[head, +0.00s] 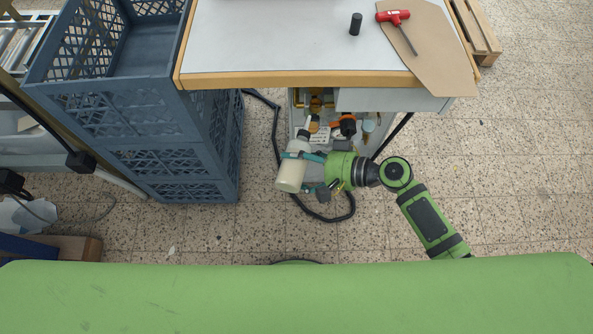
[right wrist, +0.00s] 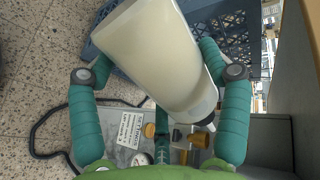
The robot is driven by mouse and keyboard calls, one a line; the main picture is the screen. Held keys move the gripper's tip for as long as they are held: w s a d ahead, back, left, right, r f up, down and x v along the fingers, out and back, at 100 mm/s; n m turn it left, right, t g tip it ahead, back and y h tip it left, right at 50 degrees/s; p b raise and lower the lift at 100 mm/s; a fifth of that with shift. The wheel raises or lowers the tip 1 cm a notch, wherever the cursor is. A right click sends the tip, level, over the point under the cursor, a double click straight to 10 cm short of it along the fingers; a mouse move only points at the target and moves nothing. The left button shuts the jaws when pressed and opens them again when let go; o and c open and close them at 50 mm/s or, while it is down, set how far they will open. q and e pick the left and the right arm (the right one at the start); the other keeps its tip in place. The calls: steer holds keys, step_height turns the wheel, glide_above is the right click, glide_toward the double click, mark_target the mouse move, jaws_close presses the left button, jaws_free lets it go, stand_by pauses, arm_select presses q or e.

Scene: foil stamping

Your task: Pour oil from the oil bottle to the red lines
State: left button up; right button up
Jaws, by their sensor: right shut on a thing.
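The oil bottle (head: 291,175) is cream-white with a dark cap and a pale nozzle, in the middle of the head view. My right gripper (head: 300,156) is shut on it, with teal fingers on both sides of its body. In the right wrist view the bottle (right wrist: 155,55) fills the space between the fingers, and its nozzle points to the lower right. In the head view the nozzle end is toward the table; I cannot tell the exact tilt. No red lines show in either view. My left gripper is not in view.
An open drawer (head: 295,98) with several tools and parts lies under the table (head: 270,45). A red-handled screwdriver (head: 393,17), a brown board (head: 437,50) and a black cylinder (head: 355,24) are on top. A blue crate stack (head: 150,125) stands left.

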mark_target(306, 141)
steer(key=shift+w+d+b, duration=0.1)
steer(key=shift+w+b, duration=0.2)
steer(key=shift+w, duration=0.15)
steer(key=shift+w+d+r+b, duration=0.1)
steer(key=shift+w+d+b, duration=0.2)
steer(key=shift+w, duration=0.55)
steer(key=shift+w+d+r+b, duration=0.1)
steer(key=shift+w+d+b, duration=0.25)
steer(key=shift+w, duration=0.45)
steer(key=shift+w+d+r+b, duration=0.15)
steer(key=shift+w+b, duration=0.25)
steer(key=shift+w, duration=0.45)
